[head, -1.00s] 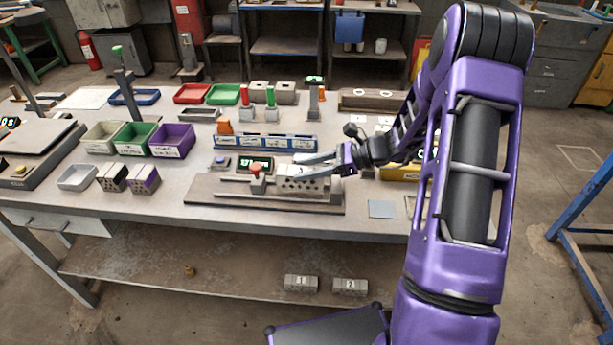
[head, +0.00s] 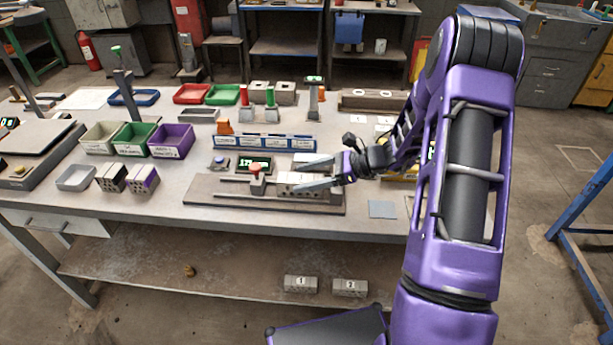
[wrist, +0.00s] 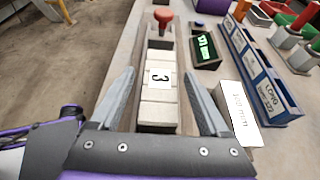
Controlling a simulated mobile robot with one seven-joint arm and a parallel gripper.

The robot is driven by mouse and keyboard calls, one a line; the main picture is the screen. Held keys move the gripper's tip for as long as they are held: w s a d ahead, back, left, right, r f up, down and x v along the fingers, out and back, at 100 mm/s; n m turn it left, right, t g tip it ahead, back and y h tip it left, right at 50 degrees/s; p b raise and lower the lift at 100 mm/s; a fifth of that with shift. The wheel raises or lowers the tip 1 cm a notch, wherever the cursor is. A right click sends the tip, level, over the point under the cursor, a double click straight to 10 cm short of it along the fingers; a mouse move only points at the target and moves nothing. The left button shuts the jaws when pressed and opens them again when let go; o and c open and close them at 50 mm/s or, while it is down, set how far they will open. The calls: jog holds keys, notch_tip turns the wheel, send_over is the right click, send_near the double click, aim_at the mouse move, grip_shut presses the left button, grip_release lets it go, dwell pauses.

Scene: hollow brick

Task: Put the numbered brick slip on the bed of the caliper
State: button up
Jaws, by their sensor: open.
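The pale brick slip (wrist: 158,98), numbered 3 on its top label, lies lengthwise in the channel of the caliper (wrist: 138,50). In the head view the slip (head: 297,178) sits on the right part of the caliper's dark base (head: 210,196), right of its red-knobbed slider (head: 256,169). My gripper (head: 295,176) is open and low over the caliper, coming from the right. In the wrist view its fingers (wrist: 157,66) stand on either side of the slip with gaps visible. The near finger hides part of the slip in the head view.
A lit readout (head: 255,164) stands behind the caliper, with a blue labelled rack (head: 265,143) beyond. Two more slips, marked 1 (head: 300,284) and 2 (head: 350,287), lie on the lower shelf. A grey-blue square (head: 382,209) lies right of the caliper on mostly clear table.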

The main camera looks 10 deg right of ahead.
jog(key=v, duration=1.2)
jog(key=shift+r, duration=0.25)
